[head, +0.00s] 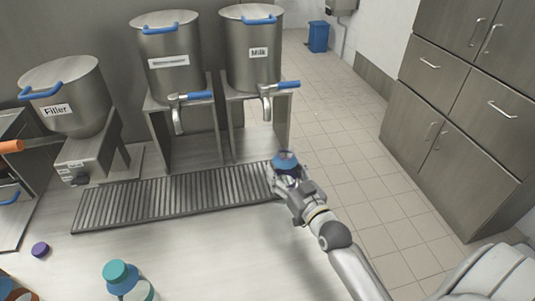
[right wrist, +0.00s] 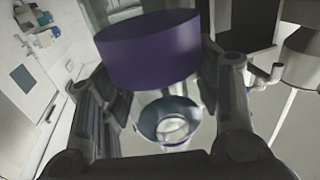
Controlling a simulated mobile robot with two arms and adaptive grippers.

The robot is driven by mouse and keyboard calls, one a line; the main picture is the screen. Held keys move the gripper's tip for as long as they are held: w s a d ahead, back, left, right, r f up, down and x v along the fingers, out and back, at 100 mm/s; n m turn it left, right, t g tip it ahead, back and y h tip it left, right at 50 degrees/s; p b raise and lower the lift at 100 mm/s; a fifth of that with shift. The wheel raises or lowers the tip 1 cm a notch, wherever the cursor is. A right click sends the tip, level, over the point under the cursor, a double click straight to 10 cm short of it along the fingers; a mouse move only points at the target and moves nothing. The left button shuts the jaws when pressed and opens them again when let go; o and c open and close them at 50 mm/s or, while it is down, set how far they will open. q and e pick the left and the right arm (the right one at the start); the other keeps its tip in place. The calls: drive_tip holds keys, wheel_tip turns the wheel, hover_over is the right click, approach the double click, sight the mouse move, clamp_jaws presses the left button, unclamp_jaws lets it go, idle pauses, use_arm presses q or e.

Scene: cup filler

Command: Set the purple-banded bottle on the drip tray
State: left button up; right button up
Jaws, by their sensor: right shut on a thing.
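The purple-banded bottle (head: 285,160) is in my right gripper (head: 288,180) at the right end of the drip tray in the head view. Its purple band (right wrist: 150,48) fills the upper middle of the right wrist view, between the fingers. My right gripper is shut on the bottle; its lower part is mostly hidden. The drip tray (head: 160,203) is a long ribbed grey grate in front of the dispensers. I cannot tell whether the bottle touches it. My left gripper is not in view.
The Milk dispenser (head: 250,55), another dispenser (head: 168,55) and the Filler (head: 80,105) stand behind the tray. A loose purple cap (head: 40,250) and a teal-capped bottle (head: 120,277) are on the counter (head: 215,260). Floor lies to the right.

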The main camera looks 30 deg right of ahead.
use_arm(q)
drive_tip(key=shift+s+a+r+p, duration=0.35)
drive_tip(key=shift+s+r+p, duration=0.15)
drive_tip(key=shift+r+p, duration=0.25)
use_arm(e)
drive_tip(key=w+f, duration=0.1)
drive_tip(key=w, duration=0.9)
drive_tip(key=shift+f, duration=0.25)
drive_tip(key=shift+f, duration=0.2)
drive_tip(key=o, duration=0.8)
drive_tip(key=shift+o, duration=0.4)
drive_tip(key=shift+r, duration=0.1)
